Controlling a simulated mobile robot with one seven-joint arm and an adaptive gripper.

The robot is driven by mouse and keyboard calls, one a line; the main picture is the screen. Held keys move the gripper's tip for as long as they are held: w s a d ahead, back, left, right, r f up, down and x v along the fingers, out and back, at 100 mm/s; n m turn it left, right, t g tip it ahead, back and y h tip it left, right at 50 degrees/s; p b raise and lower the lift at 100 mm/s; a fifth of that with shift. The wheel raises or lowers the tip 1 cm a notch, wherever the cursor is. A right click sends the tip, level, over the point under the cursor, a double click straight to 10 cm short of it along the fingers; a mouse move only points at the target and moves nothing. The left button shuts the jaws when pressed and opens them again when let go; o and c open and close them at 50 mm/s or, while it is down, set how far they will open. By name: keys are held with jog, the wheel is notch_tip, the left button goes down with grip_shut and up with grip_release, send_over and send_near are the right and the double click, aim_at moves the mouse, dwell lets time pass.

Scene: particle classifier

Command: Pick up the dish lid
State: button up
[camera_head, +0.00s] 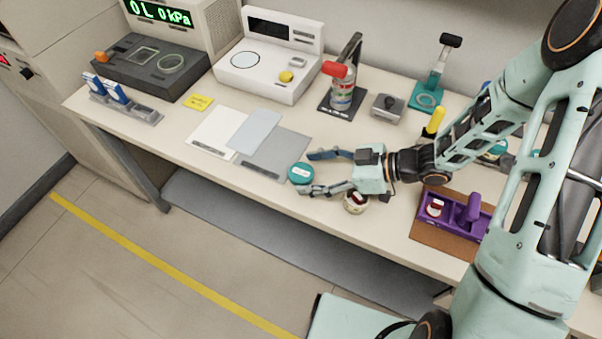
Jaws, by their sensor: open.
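A round teal lid (300,172) with a white label is near the front edge of the bench, by the grey mat; it looks like the dish lid. Whether a dish sits under it I cannot tell. My gripper (304,173) is open and points left, with one finger behind the lid and one in front of it. The lid lies between the fingertips, and contact cannot be made out. A small pale round dish (355,203) with a dark red top is partly hidden under my gripper's front side.
White and grey sheets (255,132) lie left of the lid. Behind stand a white scale (268,62), a red-capped bottle (342,92) on a stand, a grey metal block (387,107) and a teal stand (428,98). A purple holder (462,215) is at right.

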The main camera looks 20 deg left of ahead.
jog(key=shift+a+f, duration=0.35)
jog(key=shift+a, duration=0.3)
jog(key=c, duration=1.2)
jog(key=shift+o, duration=0.2)
jog(key=shift+r, duration=0.1)
